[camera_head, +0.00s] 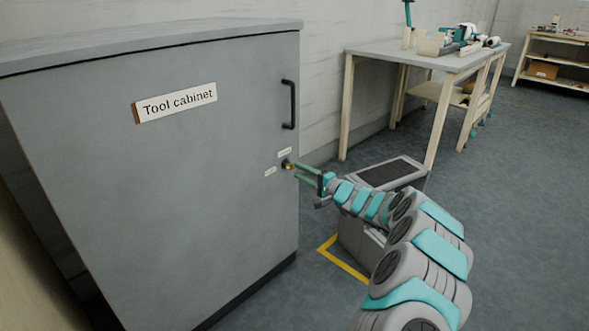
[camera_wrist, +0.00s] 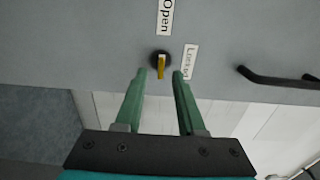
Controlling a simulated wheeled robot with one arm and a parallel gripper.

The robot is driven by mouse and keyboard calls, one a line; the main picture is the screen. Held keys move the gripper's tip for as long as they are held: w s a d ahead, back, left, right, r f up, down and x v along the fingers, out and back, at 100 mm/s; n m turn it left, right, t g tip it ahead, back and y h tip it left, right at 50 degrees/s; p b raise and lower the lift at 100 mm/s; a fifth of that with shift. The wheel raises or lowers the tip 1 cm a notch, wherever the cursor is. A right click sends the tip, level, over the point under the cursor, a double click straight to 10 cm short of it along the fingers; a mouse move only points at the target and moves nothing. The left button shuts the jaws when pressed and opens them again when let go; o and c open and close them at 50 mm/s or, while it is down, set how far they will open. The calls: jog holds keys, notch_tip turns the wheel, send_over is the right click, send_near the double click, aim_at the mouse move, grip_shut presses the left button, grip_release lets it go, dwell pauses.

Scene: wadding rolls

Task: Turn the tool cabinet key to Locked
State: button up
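The grey tool cabinet (camera_head: 190,200) has a yellow key (camera_head: 289,166) in a dark round lock on its door. In the wrist view, the key (camera_wrist: 161,70) stands upright in the picture, in line with the Open label (camera_wrist: 165,17). The Locked label (camera_wrist: 190,62) is to the right of the lock. My gripper (camera_head: 297,171) reaches the door from the right. In the wrist view, the green fingers of my gripper (camera_wrist: 160,74) are apart, one on each side of the key's near end, with visible gaps. The key is not gripped.
A black door handle (camera_head: 289,104) is above the lock; it also shows at right in the wrist view (camera_wrist: 275,78). A grey bin-like unit (camera_head: 385,175) stands beside the cabinet, behind my arm. A workbench (camera_head: 425,58) stands farther back. Open floor lies at right.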

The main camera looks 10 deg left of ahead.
jog(key=shift+x, duration=1.6)
jog(key=shift+c, duration=0.3)
grip_shut()
